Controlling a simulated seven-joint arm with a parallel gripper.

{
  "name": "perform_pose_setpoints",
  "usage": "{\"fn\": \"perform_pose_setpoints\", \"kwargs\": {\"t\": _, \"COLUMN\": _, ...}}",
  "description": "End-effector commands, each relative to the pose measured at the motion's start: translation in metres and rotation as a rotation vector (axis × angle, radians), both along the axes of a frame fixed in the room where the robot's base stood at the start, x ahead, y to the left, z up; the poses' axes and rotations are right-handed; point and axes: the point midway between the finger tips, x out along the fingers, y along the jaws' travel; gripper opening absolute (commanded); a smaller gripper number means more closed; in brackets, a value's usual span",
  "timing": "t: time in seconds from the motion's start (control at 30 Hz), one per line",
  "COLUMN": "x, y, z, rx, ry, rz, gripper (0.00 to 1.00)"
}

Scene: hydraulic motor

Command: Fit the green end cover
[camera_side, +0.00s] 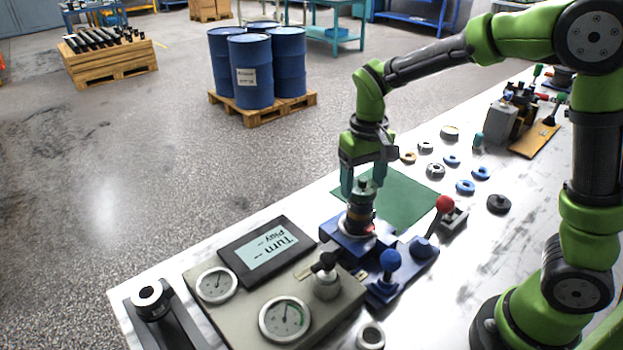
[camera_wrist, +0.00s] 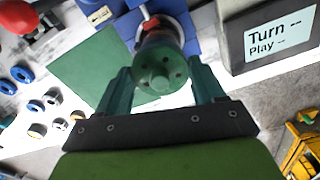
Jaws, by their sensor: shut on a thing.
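The green end cover (camera_wrist: 160,72) is a round disc with several small holes in its face, seen from above in the wrist view. My gripper (camera_wrist: 158,66) has its two teal fingers on either side of the cover and is shut on it. In the side view my gripper (camera_side: 362,188) points straight down over the motor stack (camera_side: 360,215), which stands upright in the blue fixture (camera_side: 340,238). The cover is at the top of this stack. The fingers partly hide it, and I cannot tell whether it is fully seated.
A grey panel with gauges (camera_side: 285,318) and a display (camera_side: 268,250) stands left of the fixture. A green mat (camera_side: 400,200) lies behind, bare. Several rings (camera_side: 465,187) lie to the right.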

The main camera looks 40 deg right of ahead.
Motion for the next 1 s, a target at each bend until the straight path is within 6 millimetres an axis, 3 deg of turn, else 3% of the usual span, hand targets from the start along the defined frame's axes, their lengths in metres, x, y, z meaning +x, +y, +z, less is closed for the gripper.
{"fn": "perform_pose_setpoints", "kwargs": {"t": 1.0, "x": 0.0002, "y": -0.0002, "z": -0.0070, "rx": 0.000, "ry": 0.000, "rz": -0.001, "gripper": 0.25}}
